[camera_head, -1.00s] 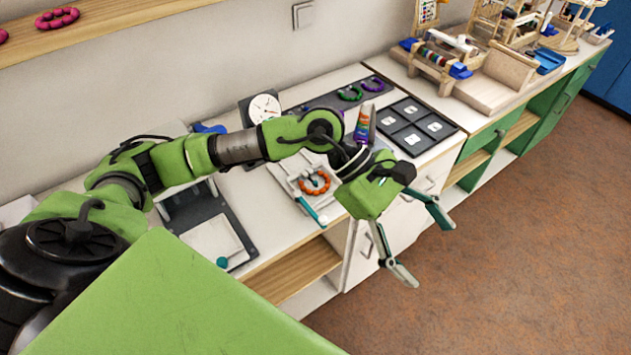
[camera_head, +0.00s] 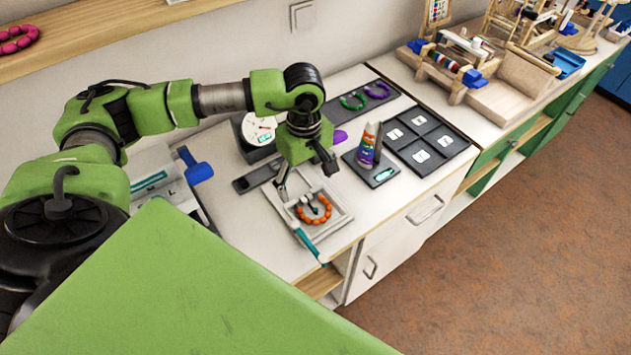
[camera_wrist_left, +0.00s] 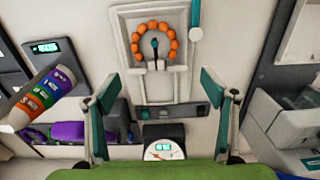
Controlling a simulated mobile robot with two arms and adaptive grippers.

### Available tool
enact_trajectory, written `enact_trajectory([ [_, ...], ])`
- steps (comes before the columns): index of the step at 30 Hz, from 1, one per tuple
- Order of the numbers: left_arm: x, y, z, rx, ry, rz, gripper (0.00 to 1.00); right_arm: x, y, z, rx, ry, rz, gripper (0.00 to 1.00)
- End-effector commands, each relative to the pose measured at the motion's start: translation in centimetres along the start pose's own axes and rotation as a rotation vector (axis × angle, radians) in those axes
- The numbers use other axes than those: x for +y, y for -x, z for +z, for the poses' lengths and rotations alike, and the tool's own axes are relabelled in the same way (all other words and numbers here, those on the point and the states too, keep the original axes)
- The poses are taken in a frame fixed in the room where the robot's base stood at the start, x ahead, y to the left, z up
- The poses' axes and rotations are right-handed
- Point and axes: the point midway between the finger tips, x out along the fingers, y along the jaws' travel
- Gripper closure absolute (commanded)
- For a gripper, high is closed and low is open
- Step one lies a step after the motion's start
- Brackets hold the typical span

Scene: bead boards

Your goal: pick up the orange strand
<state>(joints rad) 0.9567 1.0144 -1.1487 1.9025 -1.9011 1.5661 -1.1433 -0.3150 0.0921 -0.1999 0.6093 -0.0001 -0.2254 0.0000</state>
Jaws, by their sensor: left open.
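The orange strand (camera_head: 314,208) is a ring of round beads. It lies on a pale bead board (camera_head: 343,216) near the front edge of the counter. It also shows in the left wrist view (camera_wrist_left: 171,34), at the top centre on the same board (camera_wrist_left: 124,52). My left gripper (camera_head: 308,176) hangs just behind the board, pointing down. In the wrist view its two fingers (camera_wrist_left: 158,90) are spread wide with nothing between them. The strand lies ahead of the fingertips and is not touched. My right gripper is not in view.
A teal-tipped tool (camera_head: 309,244) lies along the board's left edge. A dial scale (camera_head: 260,128) stands behind. A rainbow-labelled bottle (camera_head: 367,146) stands upright at the right, beside a dark compartment tray (camera_head: 447,141). Green and purple strands lie on a dark strip (camera_head: 335,112).

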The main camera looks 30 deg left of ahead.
Motion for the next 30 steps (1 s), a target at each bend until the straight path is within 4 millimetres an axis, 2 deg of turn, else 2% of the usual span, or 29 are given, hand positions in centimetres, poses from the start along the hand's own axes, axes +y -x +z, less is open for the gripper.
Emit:
enact_trajectory([
  [2,0.0,-1.2,0.0,-0.001,0.003,-0.002,0.23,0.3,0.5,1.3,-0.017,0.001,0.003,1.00],
  [5,0.1,-2.1,0.0,0.000,0.002,0.000,0.23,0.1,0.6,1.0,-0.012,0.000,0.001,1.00],
  [8,0.1,-2.6,0.0,-0.001,0.001,0.000,0.23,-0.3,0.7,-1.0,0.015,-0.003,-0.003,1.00],
  [12,0.2,-4.1,-0.1,-0.001,0.001,-0.003,0.23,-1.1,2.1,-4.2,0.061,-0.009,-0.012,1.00],
  [14,0.4,-5.0,-0.1,-0.003,0.002,-0.004,0.23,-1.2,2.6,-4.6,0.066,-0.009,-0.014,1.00],
  [19,0.5,-7.3,-0.2,-0.002,0.001,-0.001,0.23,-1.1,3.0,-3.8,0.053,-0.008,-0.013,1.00],
  [27,0.5,-7.8,-0.2,-0.001,0.001,0.002,0.23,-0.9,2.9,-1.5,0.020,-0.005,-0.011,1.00],
  [28,0.5,-7.8,-0.2,-0.001,0.001,0.002,0.29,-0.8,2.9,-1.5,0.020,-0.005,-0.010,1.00],
  [30,0.5,-7.8,-0.2,-0.001,0.001,0.002,0.47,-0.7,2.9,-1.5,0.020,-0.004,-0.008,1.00],
])
